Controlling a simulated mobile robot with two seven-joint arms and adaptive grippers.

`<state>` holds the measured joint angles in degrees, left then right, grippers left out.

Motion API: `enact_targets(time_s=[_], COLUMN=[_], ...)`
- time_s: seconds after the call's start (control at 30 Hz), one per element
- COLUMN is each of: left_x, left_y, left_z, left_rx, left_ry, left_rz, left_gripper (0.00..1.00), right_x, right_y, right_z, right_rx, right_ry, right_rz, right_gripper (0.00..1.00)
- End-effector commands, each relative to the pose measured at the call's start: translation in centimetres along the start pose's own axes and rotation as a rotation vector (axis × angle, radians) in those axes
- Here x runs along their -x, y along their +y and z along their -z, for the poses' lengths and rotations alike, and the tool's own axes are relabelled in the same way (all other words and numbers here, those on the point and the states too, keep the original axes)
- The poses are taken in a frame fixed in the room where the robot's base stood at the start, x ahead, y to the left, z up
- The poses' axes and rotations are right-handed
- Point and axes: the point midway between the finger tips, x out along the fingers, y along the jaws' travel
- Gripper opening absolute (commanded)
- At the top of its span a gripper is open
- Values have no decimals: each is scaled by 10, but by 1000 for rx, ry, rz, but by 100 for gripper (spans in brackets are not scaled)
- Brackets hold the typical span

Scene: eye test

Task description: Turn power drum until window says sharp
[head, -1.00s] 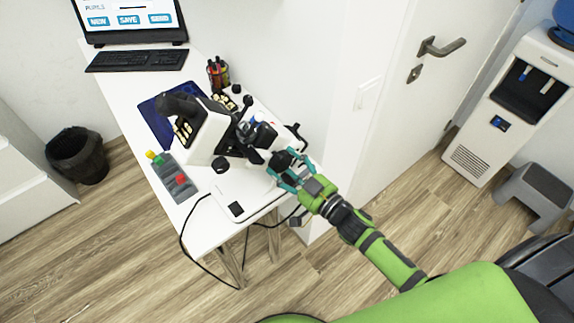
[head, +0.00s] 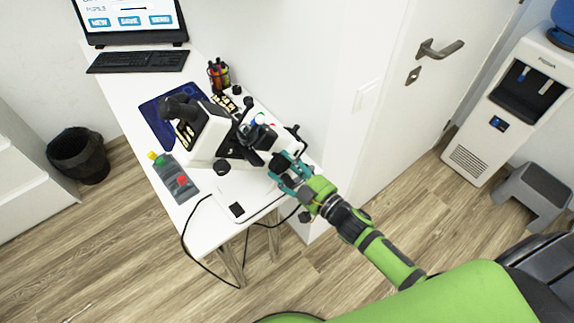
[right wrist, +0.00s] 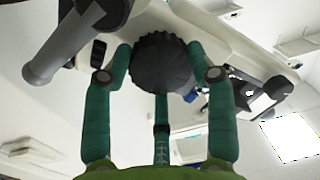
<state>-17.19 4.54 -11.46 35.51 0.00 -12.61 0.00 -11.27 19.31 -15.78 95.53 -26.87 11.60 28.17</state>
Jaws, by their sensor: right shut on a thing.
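The eye-test instrument (head: 212,140), white with black parts, stands on the white table. In the right wrist view a dark, ridged round knob, seemingly the power drum (right wrist: 161,64), sits between my gripper's fingers. My right gripper (head: 281,166), with teal fingers, reaches the instrument's near right side. It also shows in the right wrist view (right wrist: 160,82), its fingers closed around the drum's rim. My left gripper is out of view.
A door (head: 400,110) and a water dispenser (head: 505,115) stand to the right. A black cable hangs off the table.

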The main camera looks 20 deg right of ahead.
Motion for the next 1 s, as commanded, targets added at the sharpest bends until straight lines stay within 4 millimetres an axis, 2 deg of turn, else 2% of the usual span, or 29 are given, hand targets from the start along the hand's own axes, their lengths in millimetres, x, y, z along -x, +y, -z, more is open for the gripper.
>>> enact_targets(time_s=[0.6,1.0], left_x=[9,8], left_y=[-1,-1], left_z=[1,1], left_rx=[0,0], left_ry=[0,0], left_rz=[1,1], left_gripper=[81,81], right_x=[0,0], right_y=[0,0], right_z=[1,1], right_rx=[561,771], right_ry=[-53,-72], right_rz=[-10,-14], right_gripper=[24,24])
